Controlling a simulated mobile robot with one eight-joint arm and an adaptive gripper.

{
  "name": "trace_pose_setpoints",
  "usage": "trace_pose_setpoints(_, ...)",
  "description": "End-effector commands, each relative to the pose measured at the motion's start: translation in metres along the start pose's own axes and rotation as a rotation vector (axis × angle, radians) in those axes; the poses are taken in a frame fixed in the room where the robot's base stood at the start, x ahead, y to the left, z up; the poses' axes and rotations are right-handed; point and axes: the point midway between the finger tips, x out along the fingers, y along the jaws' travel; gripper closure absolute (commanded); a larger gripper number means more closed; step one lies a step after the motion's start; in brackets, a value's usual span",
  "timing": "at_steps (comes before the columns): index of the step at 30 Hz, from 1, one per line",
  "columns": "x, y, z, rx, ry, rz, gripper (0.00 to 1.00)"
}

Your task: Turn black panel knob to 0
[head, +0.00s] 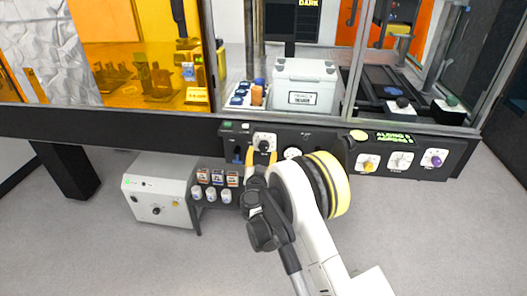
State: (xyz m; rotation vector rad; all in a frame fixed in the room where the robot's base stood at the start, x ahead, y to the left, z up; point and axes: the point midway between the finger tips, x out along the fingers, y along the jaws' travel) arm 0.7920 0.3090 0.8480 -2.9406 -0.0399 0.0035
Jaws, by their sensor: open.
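The black panel knob (264,146) sits on a white square plate on the dark front panel (330,134). My gripper (262,157) is at the panel with its two yellow-tipped fingers spread, one on each side just below the knob. It is open and holds nothing. Whether the fingers touch the knob cannot be told. The knob's scale marks are too small to read, so its setting cannot be told. My arm hides part of the panel to the right and below.
To the right on the panel are a yellow knob (369,167), a white knob (401,161), a purple knob (435,160) and a green-lit display (380,137). A white box (160,200) and small jars (211,194) stand below left. Clear floor lies in front.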

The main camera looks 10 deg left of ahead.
Motion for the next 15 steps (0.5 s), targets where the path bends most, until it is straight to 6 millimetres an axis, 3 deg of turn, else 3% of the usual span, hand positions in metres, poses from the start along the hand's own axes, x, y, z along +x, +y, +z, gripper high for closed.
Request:
trace_pose_setpoints(6, 0.032, 0.001, 0.002, 0.0, 0.0, 0.001, 0.41)
trace_pose_setpoints(15, 0.04, 0.0, -0.001, 0.0, 0.0, 0.0, 0.41)
